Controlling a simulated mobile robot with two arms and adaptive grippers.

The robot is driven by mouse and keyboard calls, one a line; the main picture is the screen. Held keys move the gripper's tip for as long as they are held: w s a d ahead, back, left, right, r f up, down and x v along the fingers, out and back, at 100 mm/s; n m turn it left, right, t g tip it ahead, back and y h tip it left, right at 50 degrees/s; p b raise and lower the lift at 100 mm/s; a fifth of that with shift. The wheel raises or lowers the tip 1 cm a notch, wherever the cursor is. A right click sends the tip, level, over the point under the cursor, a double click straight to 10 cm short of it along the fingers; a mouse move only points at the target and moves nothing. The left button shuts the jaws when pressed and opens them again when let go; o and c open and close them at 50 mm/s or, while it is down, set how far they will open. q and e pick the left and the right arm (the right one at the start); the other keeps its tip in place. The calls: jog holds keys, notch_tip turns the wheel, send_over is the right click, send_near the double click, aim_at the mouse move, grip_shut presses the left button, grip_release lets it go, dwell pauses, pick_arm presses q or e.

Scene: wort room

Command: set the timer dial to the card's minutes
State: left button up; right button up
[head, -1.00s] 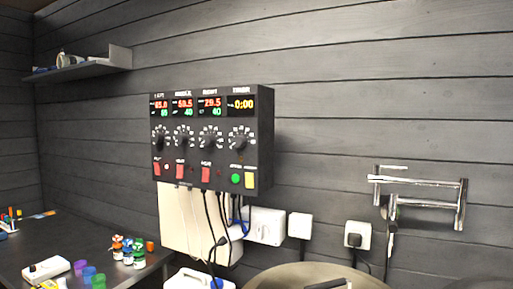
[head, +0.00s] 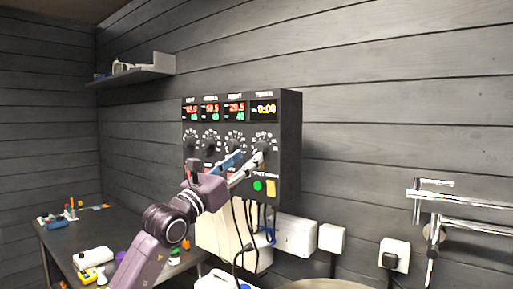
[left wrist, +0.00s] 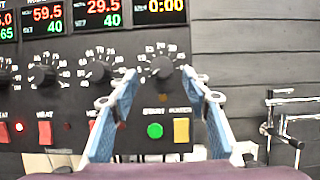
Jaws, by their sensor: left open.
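The dark control panel (head: 291,150) hangs on the wall with a row of dials under lit displays. The timer display (head: 264,110) at the panel's right reads 0:00; it also shows in the left wrist view (left wrist: 160,6). The timer dial (left wrist: 160,69) is a black knob on a white-marked scale. My left gripper (head: 250,155) is in front of the panel at this dial. In the left wrist view its blue fingers (left wrist: 159,74) are open, one on each side of the dial; contact cannot be told. I cannot make out a minutes card. My right gripper is not in view.
A green button (left wrist: 155,130) and a yellow button (left wrist: 181,130) sit just below the timer dial. Another dial (left wrist: 103,75) is close on the left. Cables and white boxes (head: 295,237) are below the panel. A dark table (head: 85,232) with small items stands left.

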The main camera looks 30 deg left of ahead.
aim_at(258, 150)
pick_arm(q)
jog(key=p+x, duration=0.1)
jog(key=x, duration=0.1)
jog(key=p+x, duration=0.1)
jog(key=x, duration=0.1)
jog(key=shift+w+d+r, duration=0.1)
jog(key=shift+w+d, duration=0.1)
jog(key=shift+w+a, duration=0.1)
jog(key=shift+w, duration=0.05)
jog(key=c, duration=1.2)
jog(key=shift+o, duration=0.2)
jog(key=shift+m, duration=0.3)
